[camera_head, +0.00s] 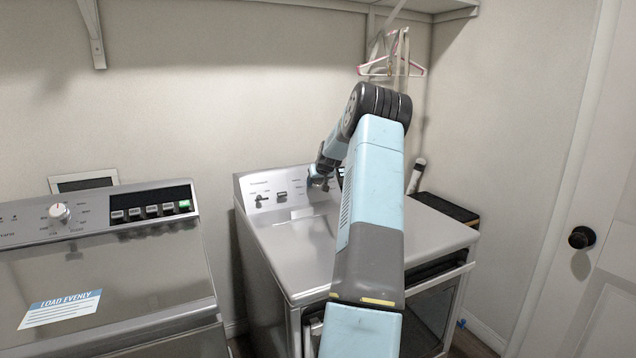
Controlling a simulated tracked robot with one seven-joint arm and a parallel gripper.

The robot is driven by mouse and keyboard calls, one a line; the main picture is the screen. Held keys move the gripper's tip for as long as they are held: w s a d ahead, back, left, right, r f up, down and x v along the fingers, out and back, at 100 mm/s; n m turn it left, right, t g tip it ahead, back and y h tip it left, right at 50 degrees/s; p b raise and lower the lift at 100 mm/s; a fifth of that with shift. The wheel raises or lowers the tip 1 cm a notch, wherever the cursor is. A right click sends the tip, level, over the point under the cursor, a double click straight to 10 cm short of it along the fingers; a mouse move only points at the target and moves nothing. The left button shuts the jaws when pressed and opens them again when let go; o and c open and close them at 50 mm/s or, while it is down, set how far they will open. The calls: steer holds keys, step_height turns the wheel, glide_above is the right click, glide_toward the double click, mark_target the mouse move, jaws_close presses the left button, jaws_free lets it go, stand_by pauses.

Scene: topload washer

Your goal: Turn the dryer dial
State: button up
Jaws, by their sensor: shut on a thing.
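The dryer (290,238) is the grey machine in the middle, with a raised control panel (253,185) along its back edge. My gripper (317,181) is at the right part of this panel, at the far end of my blue and grey arm. It is small in the view and is shut on the dryer dial, which is mostly hidden behind the fingers and wrist. How far the dial is turned cannot be seen. My arm covers the right end of the panel and part of the dryer's top.
A washer (150,285) with a white knob (60,212) stands at the left, with a gap between it and the dryer. White hangers (392,70) hang from the shelf above my arm. A door with a dark knob (581,237) is at the right.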

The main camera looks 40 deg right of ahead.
steer(key=c, duration=0.3)
steer(key=shift+s+d, duration=0.15)
steer(key=shift+d, duration=0.15)
steer(key=shift+a, duration=0.15)
steer(key=shift+a+m, duration=0.1)
steer(key=shift+m, duration=0.2)
